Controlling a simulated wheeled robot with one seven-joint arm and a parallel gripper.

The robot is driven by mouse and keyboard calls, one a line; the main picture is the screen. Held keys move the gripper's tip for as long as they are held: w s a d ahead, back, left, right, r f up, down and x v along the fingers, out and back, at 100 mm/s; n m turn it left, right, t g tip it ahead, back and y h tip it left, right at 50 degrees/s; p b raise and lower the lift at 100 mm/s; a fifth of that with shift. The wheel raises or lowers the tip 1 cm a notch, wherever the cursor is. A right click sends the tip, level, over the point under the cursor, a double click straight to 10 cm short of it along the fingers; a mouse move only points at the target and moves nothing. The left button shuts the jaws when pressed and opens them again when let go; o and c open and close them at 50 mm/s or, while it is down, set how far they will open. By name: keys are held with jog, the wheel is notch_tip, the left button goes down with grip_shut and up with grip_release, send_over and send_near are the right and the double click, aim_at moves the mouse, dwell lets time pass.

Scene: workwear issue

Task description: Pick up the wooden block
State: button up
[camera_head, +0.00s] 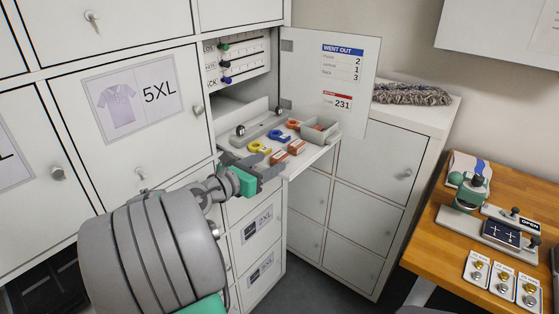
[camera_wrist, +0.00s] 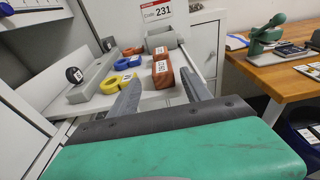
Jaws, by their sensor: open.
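Two reddish-brown, wood-coloured blocks with white labels lie on the pull-out shelf (camera_head: 303,159) of the open locker; I cannot tell which one is meant. The nearer block (camera_head: 279,158) is just beyond my gripper (camera_head: 273,172); the other block (camera_head: 296,147) lies behind it to the right. In the wrist view, the nearer block (camera_wrist: 162,73) appears between and beyond the fingertips of my gripper (camera_wrist: 160,88). The fingers are apart and empty. The farther block is partly hidden behind the nearer one there.
Yellow rings (camera_head: 258,147), blue rings (camera_head: 277,136) and an orange ring (camera_head: 293,125) lie beside the blocks. A grey bin (camera_head: 320,132) stands at the shelf's right end. The locker door (camera_head: 325,75) is open behind it. A wooden table (camera_head: 425,240) stands to the right.

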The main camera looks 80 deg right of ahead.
aim_at(274, 162)
jog(key=x, duration=0.4)
jog(key=shift+s+d+p, duration=0.1)
jog(key=shift+s+p, duration=0.3)
jog(key=shift+s+d, duration=0.1)
jog(key=shift+d, duration=0.2)
jog(key=shift+c, duration=0.6)
grip_shut()
